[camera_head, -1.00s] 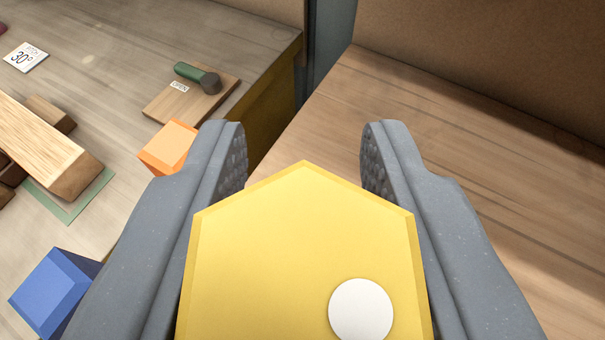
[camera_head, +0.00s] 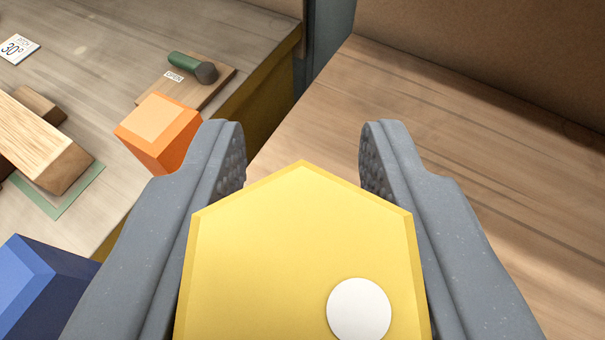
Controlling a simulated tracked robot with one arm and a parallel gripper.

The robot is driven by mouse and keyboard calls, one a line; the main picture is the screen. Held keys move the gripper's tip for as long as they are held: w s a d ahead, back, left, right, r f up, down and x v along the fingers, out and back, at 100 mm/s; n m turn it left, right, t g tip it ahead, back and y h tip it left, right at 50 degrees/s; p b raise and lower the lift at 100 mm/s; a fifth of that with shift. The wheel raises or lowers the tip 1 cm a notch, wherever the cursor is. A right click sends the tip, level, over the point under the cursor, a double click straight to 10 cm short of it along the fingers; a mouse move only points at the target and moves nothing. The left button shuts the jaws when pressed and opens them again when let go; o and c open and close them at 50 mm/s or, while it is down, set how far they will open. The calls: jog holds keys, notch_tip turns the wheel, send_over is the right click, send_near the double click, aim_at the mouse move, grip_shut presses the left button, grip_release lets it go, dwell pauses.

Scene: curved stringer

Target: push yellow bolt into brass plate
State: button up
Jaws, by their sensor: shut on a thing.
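The yellow bolt (camera_head: 290,245) fills the lower middle of the view. Its flat, angular head faces the camera and has a white round dot (camera_head: 359,309) at its lower right. My gripper (camera_head: 302,160) is shut on the bolt, with one grey finger on each side. The bolt's far end and whatever lies straight beneath it are hidden by its head. No brass plate can be made out in this view.
An orange block (camera_head: 160,130) and a blue block (camera_head: 38,290) stand left of my gripper. Farther left are a wooden beam (camera_head: 40,140), a green-handled lever on a board (camera_head: 185,82) and a "30°" card (camera_head: 18,49). The wooden surface (camera_head: 500,180) at right is bare.

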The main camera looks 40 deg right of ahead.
jog(key=shift+f+b, duration=0.55)
jog(key=shift+f, duration=0.35)
jog(key=o, duration=1.2)
jog(key=shift+v, duration=6.85)
jog(key=shift+a+f, duration=0.1)
